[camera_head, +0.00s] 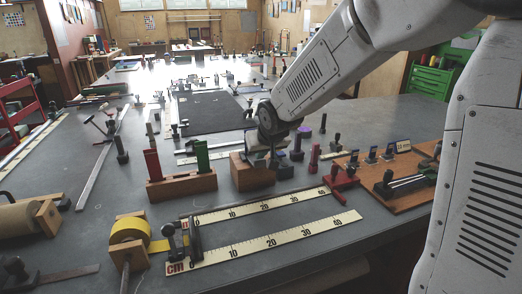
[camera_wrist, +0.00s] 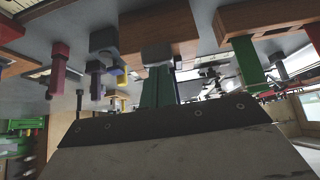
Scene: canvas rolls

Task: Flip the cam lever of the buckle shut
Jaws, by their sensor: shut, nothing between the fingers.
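No part is clearly recognisable as the buckle. A dark piece with a round-knobbed lever (camera_head: 168,230) stands at the zero end of the rulers, beside a yellow strip; I cannot tell whether it is the cam lever. Another dark knobbed piece (camera_head: 14,268) is cut off at the lower left. My gripper (camera_head: 268,158) is low over the table at a wooden block (camera_head: 252,175), to the right of and beyond both knobbed pieces. In the wrist view my gripper's fingers (camera_wrist: 157,80) are together and empty. Contact with the block cannot be told.
A wooden holder (camera_head: 182,188) with red and green uprights stands left of my gripper. A yellow tape roll (camera_head: 129,236) sits at the front. Two rulers (camera_head: 290,237) lie nearby. A brown tool board (camera_head: 402,192) is at right. Grey table between these is clear in places.

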